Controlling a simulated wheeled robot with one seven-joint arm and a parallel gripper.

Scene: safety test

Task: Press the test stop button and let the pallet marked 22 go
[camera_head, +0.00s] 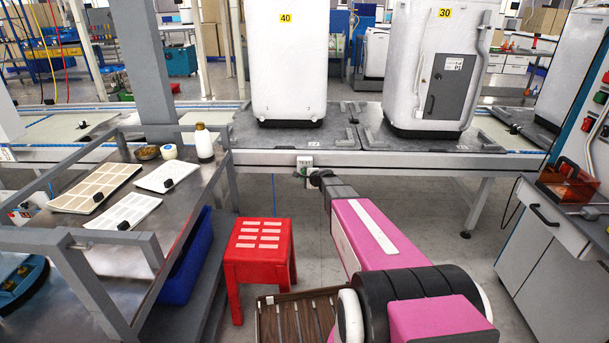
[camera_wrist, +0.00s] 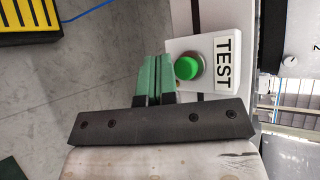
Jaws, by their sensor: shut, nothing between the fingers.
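A white box marked TEST (camera_wrist: 222,54) carries a round green button (camera_wrist: 187,68) in the wrist view. In the head view my gripper (camera_head: 316,178) is at the box. The left pallet (camera_head: 340,137) bears a white appliance marked 40 (camera_head: 288,65). The right pallet (camera_head: 375,143) bears one marked 30 (camera_head: 435,70). The small pallet labels are unreadable.
A metal bench (camera_head: 185,193) with trays and a white bottle (camera_head: 204,143) stands at left. A red stool (camera_head: 258,256) is on the floor beside it. A grey cabinet (camera_head: 545,250) stands at right. Open floor lies under the conveyor.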

